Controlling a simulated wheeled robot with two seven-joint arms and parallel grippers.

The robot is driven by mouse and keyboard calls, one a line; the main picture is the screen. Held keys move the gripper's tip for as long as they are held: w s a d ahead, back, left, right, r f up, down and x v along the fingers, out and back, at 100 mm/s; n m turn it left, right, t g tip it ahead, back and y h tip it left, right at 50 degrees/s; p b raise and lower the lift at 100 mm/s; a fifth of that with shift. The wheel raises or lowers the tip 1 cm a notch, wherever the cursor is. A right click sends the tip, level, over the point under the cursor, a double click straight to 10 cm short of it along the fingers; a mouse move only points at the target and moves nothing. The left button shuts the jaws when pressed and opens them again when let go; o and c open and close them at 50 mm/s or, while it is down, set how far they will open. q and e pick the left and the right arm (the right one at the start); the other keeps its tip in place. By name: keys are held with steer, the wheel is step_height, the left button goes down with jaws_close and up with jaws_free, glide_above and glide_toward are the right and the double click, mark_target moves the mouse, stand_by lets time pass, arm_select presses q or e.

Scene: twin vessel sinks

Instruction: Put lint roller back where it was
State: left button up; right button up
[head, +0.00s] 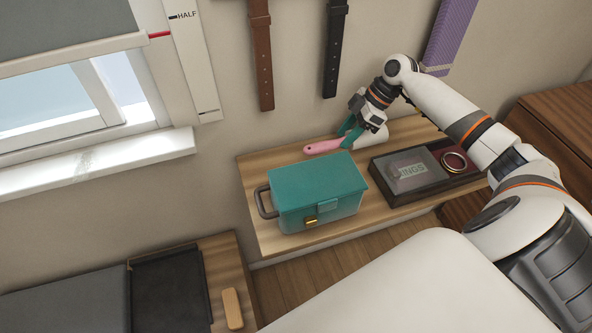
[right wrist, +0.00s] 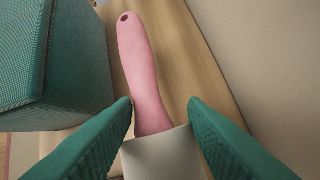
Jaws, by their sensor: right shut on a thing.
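The lint roller (head: 323,146) has a pink handle and a white roll. It is at the back of the wooden shelf, near the wall, with its handle pointing left. My right gripper (head: 352,133) is shut on it. In the right wrist view the green fingers (right wrist: 165,125) are on either side of the white roll, and the pink handle (right wrist: 145,75) extends away between them. I cannot tell whether the roller touches the shelf or is just above it. My left gripper is not in view.
A teal box (head: 318,194) with a side handle stands in front of the roller on the wooden shelf (head: 285,157). A dark tray (head: 428,190) holding a ring-shaped item lies to the right. Two straps (head: 261,55) hang on the wall above.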

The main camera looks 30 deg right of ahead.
step_height(320, 180, down, 3)
steer(key=shift+w+r+b, duration=0.15)
steer(key=shift+b, duration=0.3)
steer(key=w+a+p, duration=0.1)
steer(key=a, duration=0.3)
steer(key=w+a+p, duration=0.1)
steer(key=a, duration=0.3)
steer(key=w+a+p, duration=0.1)
steer(key=a, duration=0.3)
steer(key=shift+w+r, duration=0.1)
steer(key=shift+w, duration=0.3)
steer(key=a, duration=0.1)
steer(key=w+a+p, duration=0.1)
steer(key=a, duration=0.1)
steer(key=a+p, duration=0.1)
steer(key=a, duration=0.1)
steer(key=shift+w+a+f, duration=0.15)
steer(key=shift+w+f, duration=0.15)
steer(key=shift+f, duration=0.6)
steer(key=o, duration=1)
steer(key=shift+c, duration=0.2)
